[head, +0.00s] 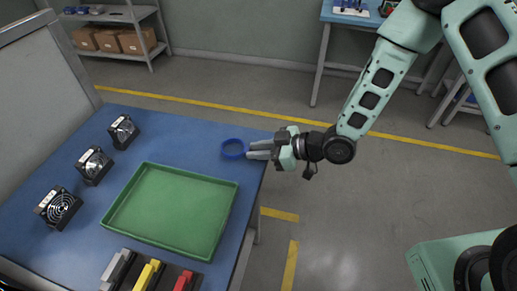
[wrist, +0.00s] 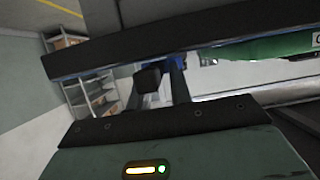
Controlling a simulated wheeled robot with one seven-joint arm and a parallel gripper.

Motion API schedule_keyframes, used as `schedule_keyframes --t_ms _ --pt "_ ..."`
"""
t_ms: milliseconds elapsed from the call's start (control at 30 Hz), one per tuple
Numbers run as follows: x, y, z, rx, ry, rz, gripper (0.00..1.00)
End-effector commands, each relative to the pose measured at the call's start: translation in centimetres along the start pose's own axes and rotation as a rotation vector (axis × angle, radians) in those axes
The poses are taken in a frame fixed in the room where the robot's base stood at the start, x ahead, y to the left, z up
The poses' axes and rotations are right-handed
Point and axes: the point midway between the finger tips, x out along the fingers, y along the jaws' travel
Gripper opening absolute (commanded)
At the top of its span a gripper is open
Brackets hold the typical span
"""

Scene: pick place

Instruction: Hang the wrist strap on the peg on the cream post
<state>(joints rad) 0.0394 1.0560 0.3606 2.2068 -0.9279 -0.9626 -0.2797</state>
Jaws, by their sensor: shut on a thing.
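The wrist strap is a blue ring (head: 233,149) at the right part of the blue table top, near its right edge. My gripper (head: 250,150) reaches in from the right in the head view, its grey fingers pointing left and meeting the ring's right side. It is shut on the strap. I cannot tell whether the strap rests on the table or is just above it. In the wrist view the fingers (wrist: 166,84) show dimly, with a blue patch beyond that I cannot identify for sure. No cream post or peg can be made out in either view.
A green tray (head: 117,204) lies on the blue table (head: 157,122) left of my gripper. Several black fan units (head: 94,165) stand left of it. Grey, yellow (head: 148,275) and red items sit at the front edge. A grey panel (head: 38,85) rises at far left.

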Motion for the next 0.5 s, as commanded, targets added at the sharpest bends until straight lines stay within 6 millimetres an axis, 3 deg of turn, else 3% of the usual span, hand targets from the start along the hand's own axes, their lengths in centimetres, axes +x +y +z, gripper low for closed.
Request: schedule_keyframes --t_ms 233,267,300,500 --pt "0.21 -0.02 0.49 0.000 0.000 0.000 0.00" --pt "0.15 -0.02 0.34 0.000 0.000 0.000 0.29" --pt "0.13 -0.02 0.31 0.000 0.000 0.000 0.40" --pt "0.13 -0.02 0.30 0.000 0.000 0.000 0.43"
